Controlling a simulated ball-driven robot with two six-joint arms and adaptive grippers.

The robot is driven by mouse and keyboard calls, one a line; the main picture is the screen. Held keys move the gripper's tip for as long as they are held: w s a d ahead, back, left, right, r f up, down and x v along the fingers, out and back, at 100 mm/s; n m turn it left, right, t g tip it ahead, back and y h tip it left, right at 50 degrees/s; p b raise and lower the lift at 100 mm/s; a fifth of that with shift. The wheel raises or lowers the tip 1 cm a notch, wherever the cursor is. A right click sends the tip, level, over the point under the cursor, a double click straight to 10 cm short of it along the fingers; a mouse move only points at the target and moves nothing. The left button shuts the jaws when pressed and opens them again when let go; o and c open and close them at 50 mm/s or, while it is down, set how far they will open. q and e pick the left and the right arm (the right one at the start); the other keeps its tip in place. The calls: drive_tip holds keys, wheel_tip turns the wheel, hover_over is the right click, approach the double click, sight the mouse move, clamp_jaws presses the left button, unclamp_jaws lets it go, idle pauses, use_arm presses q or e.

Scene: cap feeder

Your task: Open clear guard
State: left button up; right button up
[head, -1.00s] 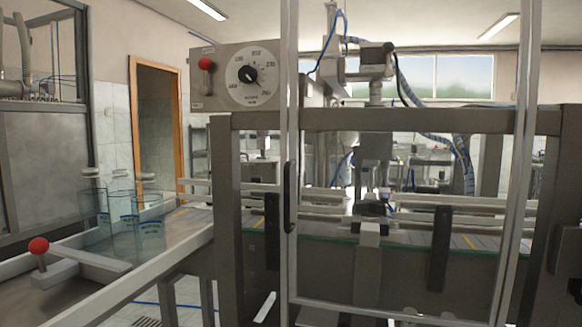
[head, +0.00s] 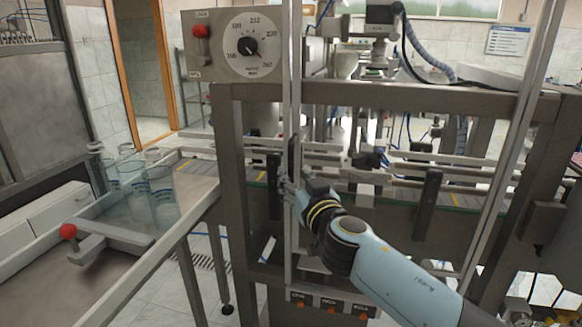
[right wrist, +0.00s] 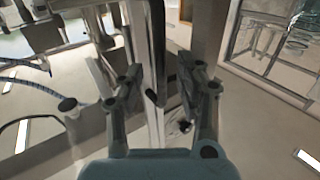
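The clear guard (head: 291,70) is a see-through door with a thin pale metal frame, across the front of the machine. It looks closed, though its far edge is hard to judge. Its dark upright handle (head: 293,158) is on the left frame bar. My right gripper (head: 286,190) is at that bar, by the handle's lower end. In the right wrist view my right gripper (right wrist: 158,88) has its fingers apart, with the bar and dark handle (right wrist: 152,96) between them. I see no clear grip on the handle. My left gripper is not in view.
A grey panel holds a dial (head: 249,46) and a red-knobbed lever (head: 201,32). Clear jars (head: 163,195) stand on the infeed table at left, near a red-knobbed bar (head: 110,236). Buttons (head: 331,308) sit below the guard. A conveyor runs behind it.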

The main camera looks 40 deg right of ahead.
sight(291, 175)
drive_tip(key=shift+x, duration=1.6)
drive_tip(key=shift+c, duration=0.4)
clamp_jaws()
